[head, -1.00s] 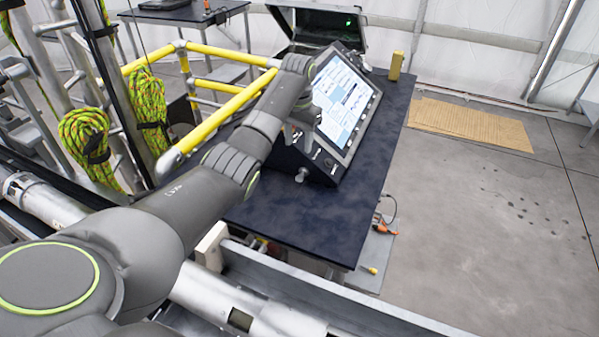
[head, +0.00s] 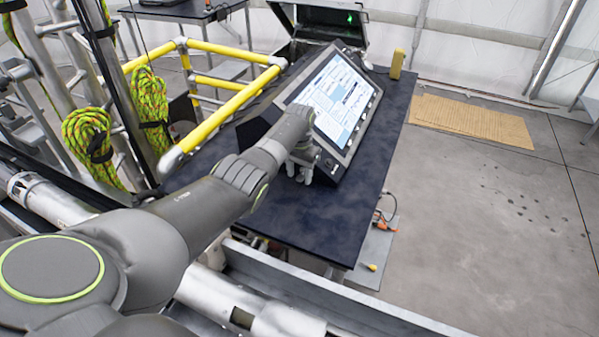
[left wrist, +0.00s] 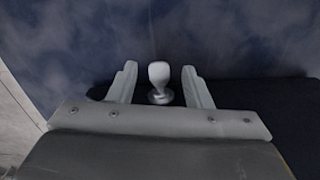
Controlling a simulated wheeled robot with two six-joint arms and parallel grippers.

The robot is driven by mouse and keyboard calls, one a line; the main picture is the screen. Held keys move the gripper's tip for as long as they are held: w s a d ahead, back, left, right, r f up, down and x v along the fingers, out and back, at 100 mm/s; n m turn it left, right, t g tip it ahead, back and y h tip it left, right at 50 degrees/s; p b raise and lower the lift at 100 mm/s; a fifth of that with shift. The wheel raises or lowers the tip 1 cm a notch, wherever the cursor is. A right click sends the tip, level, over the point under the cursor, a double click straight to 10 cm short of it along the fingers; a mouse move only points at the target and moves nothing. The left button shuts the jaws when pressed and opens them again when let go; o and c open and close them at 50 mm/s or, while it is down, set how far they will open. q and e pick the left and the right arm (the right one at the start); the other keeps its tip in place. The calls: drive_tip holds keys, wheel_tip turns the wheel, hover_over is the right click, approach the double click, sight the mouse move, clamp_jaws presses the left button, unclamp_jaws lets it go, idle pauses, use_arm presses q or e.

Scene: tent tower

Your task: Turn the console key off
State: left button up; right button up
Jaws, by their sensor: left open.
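The console (head: 345,93), a dark slanted box with a lit screen, stands on the dark table. In the left wrist view its key (left wrist: 159,80) is a pale, rounded knob on a round metal base. My left gripper (head: 300,176) is at the console's front lower edge, and in the head view it hides the key. In the left wrist view the left gripper (left wrist: 159,82) is open, with one finger on each side of the key and a gap to each. I cannot tell how deep the key sits between them. My right gripper is out of view.
The dark table (head: 320,220) is bare in front of the console. Yellow rails (head: 220,115) and coiled green ropes (head: 88,140) are to the left. An open case (head: 320,22) stands behind the console, and a yellow object (head: 397,63) stands at the table's back right.

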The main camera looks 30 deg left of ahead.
use_arm(q)
drive_tip(key=shift+c, duration=0.2)
clamp_jaws()
drive_tip(key=shift+a+h+b, duration=0.2)
drive_tip(key=shift+h+b, duration=0.1)
drive_tip(key=shift+h, duration=0.4)
drive_tip(key=shift+o, duration=0.2)
unclamp_jaws()
wheel_tip(320, 180, up, 17)
drive_tip(key=a+b, duration=0.2)
drive_tip(key=b, duration=0.1)
drive_tip(key=shift+r, duration=0.15)
